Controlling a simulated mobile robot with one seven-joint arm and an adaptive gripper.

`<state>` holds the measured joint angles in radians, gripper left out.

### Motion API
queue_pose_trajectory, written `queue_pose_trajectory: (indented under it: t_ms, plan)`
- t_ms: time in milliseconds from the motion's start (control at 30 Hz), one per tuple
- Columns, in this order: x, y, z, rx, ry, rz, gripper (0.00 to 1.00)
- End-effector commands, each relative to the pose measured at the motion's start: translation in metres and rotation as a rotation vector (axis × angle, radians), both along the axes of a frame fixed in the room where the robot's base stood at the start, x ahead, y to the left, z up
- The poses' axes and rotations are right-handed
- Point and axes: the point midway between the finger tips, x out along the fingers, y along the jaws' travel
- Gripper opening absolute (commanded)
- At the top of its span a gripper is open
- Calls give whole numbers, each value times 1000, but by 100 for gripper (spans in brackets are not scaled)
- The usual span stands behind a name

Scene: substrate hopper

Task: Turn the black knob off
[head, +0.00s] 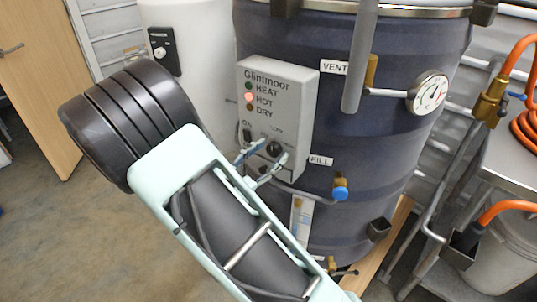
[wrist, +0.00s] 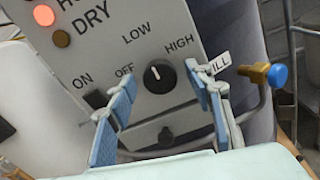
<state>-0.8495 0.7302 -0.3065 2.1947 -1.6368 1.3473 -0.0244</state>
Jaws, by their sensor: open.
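The black knob (head: 273,148) is on the grey control panel (head: 300,95) fixed to the dark blue drum. In the wrist view the knob (wrist: 159,76) sits below LOW, between OFF on its left and HIGH on its right. Its white mark points up and slightly left, roughly toward LOW. My gripper (head: 263,160) is in front of the panel's lower part. In the wrist view its blue-padded fingers (wrist: 163,90) are apart, one on each side of the knob, with a visible gap to it. Nothing is held.
A black switch (wrist: 95,98) marked ON is by the left finger. The red HOT light (wrist: 42,15) is lit. A blue-handled FILL valve (head: 340,188) and its pipe are right of the gripper. A vertical grey pipe (head: 361,60) stands right of the panel.

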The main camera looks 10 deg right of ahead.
Motion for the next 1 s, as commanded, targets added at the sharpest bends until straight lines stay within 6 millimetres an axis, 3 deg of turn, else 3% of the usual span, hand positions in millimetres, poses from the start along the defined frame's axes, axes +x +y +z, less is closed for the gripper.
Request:
queue_pose_trajectory:
  t_ms: [100,467,1000]
  plan:
    - [0,0,0,0,0,0,46]
    - [0,0,0,0,0,0,6]
    - [0,0,4,-110,123,0,5]
